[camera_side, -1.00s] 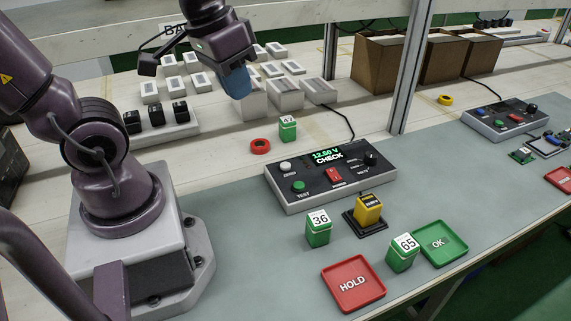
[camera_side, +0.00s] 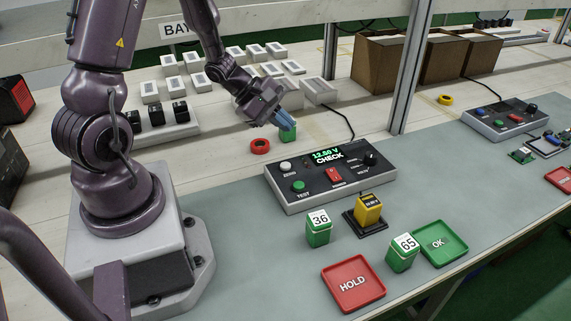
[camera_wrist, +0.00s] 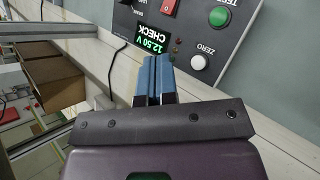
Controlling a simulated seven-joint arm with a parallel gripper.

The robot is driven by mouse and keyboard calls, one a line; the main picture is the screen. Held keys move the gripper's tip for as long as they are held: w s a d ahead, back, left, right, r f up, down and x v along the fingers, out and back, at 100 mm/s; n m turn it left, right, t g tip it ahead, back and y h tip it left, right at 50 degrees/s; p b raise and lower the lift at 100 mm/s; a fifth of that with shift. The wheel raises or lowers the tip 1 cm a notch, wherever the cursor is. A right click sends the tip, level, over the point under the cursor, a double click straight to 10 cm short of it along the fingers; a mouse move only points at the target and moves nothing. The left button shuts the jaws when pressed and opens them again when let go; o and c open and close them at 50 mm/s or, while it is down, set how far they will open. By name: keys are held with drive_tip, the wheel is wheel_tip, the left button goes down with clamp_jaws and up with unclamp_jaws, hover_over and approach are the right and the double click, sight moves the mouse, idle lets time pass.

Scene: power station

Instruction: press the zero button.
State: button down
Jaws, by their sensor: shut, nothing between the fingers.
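The zero button (camera_side: 286,166) is a round white button at the upper left of the grey test box (camera_side: 325,205) in the side view. In the wrist view the zero button (camera_wrist: 198,62) is right of my fingertips, with the label ZERO beside it. My gripper (camera_side: 286,123) is shut and empty, its blue fingers in front of the green block behind the box. In the wrist view my gripper (camera_wrist: 152,62) points at the box near its display (camera_wrist: 146,52), apart from the button. The display reads 12.50 V CHECK.
The box also bears a green TEST button (camera_side: 298,186), a red switch (camera_side: 333,175) and a black knob (camera_side: 370,159). A red ring (camera_side: 260,146) lies behind it. Green block 36 (camera_side: 318,232) and a yellow block (camera_side: 368,208) stand in front.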

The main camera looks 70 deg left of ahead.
sight(284, 166)
drive_tip(key=shift+w+a+r, duration=0.1)
drive_tip(key=shift+w+a, duration=0.15)
drive_tip(key=shift+a, duration=0.05)
drive_tip(key=shift+f, duration=4.4)
drive_tip(key=shift+f, duration=0.45)
drive_tip(key=shift+f, duration=0.4)
drive_tip(key=shift+r, duration=0.85)
